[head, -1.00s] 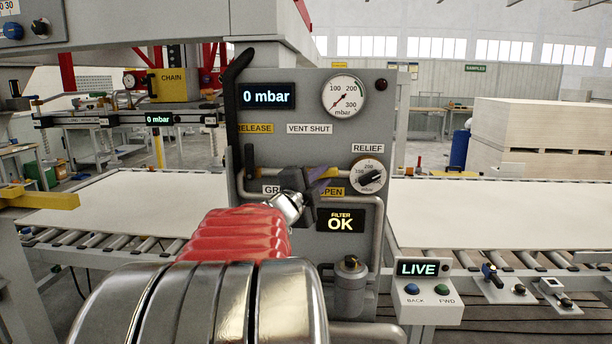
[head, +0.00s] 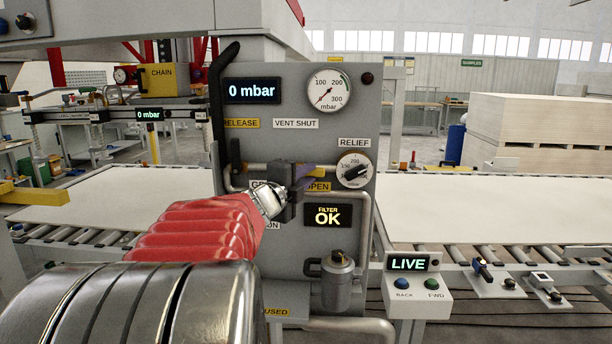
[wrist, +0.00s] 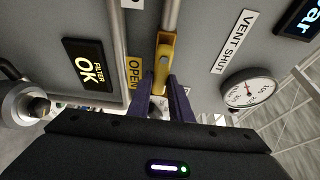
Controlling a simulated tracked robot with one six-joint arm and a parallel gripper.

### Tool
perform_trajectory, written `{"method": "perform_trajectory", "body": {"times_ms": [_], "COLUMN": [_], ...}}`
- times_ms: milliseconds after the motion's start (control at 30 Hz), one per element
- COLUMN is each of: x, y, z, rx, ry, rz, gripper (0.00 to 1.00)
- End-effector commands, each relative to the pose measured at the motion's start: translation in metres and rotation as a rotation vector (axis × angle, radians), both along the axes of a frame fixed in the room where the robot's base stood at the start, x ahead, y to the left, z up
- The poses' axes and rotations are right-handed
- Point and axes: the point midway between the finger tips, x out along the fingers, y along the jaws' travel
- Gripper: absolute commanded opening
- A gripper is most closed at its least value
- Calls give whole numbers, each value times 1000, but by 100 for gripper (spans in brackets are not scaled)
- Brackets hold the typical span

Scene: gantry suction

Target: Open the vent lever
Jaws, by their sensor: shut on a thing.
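The vent lever is a yellow bar (wrist: 164,50) on a grey pipe in the wrist view. It lies in line with the pipe, beside the yellow OPEN label (wrist: 134,75). In the head view a short yellow piece of the lever (head: 324,171) shows just above the OPEN label (head: 318,187), lying about level. My gripper (head: 305,180) reaches it from the left. Its two purple fingers (wrist: 167,88) are shut on the lever's free end, which they partly hide. The VENT SHUT label (head: 296,124) is higher on the panel.
The grey panel (head: 290,150) carries a pressure gauge (head: 328,91), a RELIEF dial (head: 354,170) and a filter display (head: 328,215). A bent pipe (head: 365,225) runs close to my gripper. A LIVE control box (head: 418,290) stands at lower right.

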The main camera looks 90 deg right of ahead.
Motion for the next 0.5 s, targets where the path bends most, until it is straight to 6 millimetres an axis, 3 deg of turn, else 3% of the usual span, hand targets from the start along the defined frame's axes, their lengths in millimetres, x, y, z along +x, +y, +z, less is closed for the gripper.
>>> {"method": "perform_trajectory", "body": {"times_ms": [167, 200, 433, 500], "x": [-3, -3, -5, -5], "y": [0, 0, 0, 0], "z": [-7, -7, -4, -4], "rx": [11, 11, 7, 5], "ry": [-6, -6, -4, -3], "rz": [-5, -6, -9, -9], "gripper": [0, 21, 37, 38]}}
